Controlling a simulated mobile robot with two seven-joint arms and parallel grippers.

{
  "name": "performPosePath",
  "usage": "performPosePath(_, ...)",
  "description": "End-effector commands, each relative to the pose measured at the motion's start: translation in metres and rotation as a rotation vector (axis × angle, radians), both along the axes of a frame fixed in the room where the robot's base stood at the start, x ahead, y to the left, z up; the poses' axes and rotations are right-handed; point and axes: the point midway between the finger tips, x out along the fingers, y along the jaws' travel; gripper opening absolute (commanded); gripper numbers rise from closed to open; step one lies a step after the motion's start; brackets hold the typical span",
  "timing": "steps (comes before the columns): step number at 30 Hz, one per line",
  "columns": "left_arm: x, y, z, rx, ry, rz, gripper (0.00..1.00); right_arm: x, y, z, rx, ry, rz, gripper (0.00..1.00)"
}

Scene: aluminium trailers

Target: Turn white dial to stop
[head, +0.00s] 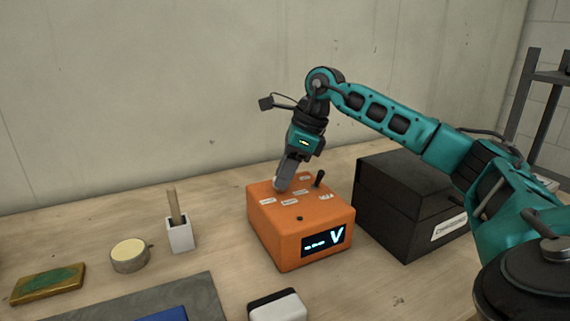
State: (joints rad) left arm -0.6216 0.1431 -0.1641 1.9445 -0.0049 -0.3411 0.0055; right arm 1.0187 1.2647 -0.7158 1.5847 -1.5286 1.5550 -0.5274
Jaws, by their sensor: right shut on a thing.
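An orange box (272,236) stands on the wooden table, with white labels on its top and a dark display (323,241) on its front showing a pale V-like sign. My right gripper (281,183) reaches down onto the far left part of the box top. It is shut on the white dial there. The grey fingers hide most of the dial, so its pointer and turn angle cannot be seen. A black toggle lever (319,179) stands up to the right of the gripper, and a small black knob (299,218) sits nearer the front. My left gripper is not in view.
A black case (405,215) with a label stands close right of the box. Left are a white holder (180,236) with a wooden handle, a round tin (130,256) and a brass-green block (48,284). A black-and-white block (277,305) and grey mat (205,297) lie in front.

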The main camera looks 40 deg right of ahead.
Motion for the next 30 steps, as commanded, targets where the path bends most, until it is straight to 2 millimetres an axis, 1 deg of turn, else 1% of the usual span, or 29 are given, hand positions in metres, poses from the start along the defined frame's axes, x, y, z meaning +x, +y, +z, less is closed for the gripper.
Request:
performPosePath(3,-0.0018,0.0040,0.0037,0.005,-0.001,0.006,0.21,0.0005,-0.0002,0.0016,0.001,0.000,0.047,0.02)
performPosePath(9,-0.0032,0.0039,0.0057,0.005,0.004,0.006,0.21,0.0009,-0.0004,0.0005,0.000,0.000,0.093,0.02)
performPosePath(23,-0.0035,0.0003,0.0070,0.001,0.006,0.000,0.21,0.0008,-0.0003,-0.0004,0.000,0.000,0.104,0.02)
performPosePath(24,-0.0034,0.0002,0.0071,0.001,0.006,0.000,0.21,0.0008,-0.0003,-0.0004,0.000,0.000,0.104,0.36)
performPosePath(30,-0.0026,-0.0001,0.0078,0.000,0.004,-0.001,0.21,0.0007,-0.0004,-0.0003,0.000,0.001,0.103,0.55)
